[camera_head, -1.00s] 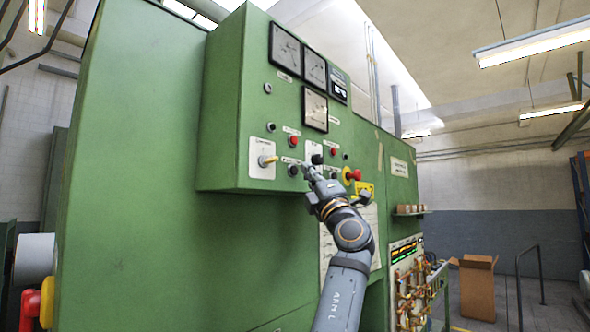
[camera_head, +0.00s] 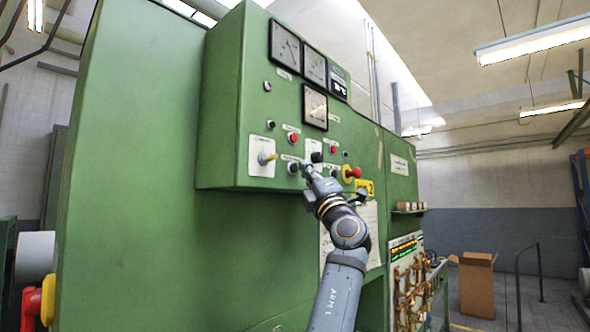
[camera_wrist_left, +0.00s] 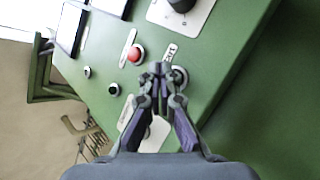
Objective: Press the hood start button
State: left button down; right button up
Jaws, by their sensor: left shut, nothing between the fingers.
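The green control box carries a dark round push button (camera_head: 292,168) below a red button (camera_head: 292,138). In the left wrist view the shut fingertips (camera_wrist_left: 160,70) cover part of a dark button (camera_wrist_left: 181,77). The red button (camera_wrist_left: 136,54) is beside them. I cannot tell whether the tips touch the panel. My right gripper is out of view.
A selector with a brass-coloured lever (camera_head: 267,159) sits to the left on a white plate. A red emergency knob (camera_head: 352,173) is to the right. Gauges (camera_head: 285,47) are above. A cardboard box (camera_head: 477,287) stands on the floor at right.

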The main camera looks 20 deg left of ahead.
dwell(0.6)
pick_arm(q)
jog(key=shift+w+a, duration=0.15)
jog(key=shift+a, duration=0.3)
jog(key=shift+w+a, duration=0.15)
jog(key=shift+a, duration=0.15)
dwell(0.6)
jog(key=shift+d, duration=0.15)
jog(key=shift+s+d, duration=0.3)
jog(key=shift+d, duration=0.25)
jog(key=shift+d, duration=0.15)
jog(key=d, duration=0.1)
jog(key=s+d, duration=0.1)
jog(key=d, duration=0.1)
jog(key=d+b, duration=0.1)
jog(key=shift+s+d, duration=0.2)
jog(key=shift+s, duration=0.2)
